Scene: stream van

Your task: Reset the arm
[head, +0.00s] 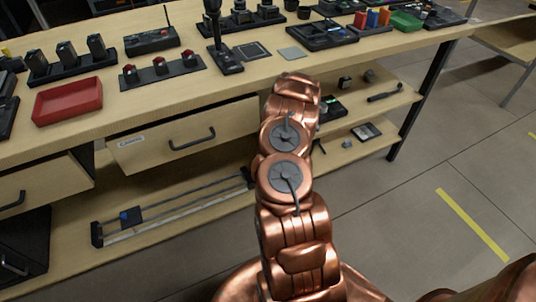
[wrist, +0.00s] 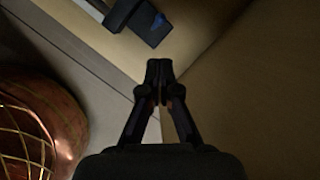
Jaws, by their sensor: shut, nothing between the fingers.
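My gripper (wrist: 159,68) shows in the wrist view with its two dark fingers together at the tips and nothing between them. It points at light brown wooden surfaces, with a strip of grey floor (wrist: 60,60) to the left. In the head view my copper arm reaches forward to the front of the workbench (head: 220,88). The gripper itself is hidden there behind the arm.
The bench top holds a red tray (head: 68,102), a panel with red buttons (head: 163,70) and a green tray (head: 405,21). A rail with a blue block (head: 131,217) lies on the low shelf. The left drawer (head: 38,190) protrudes.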

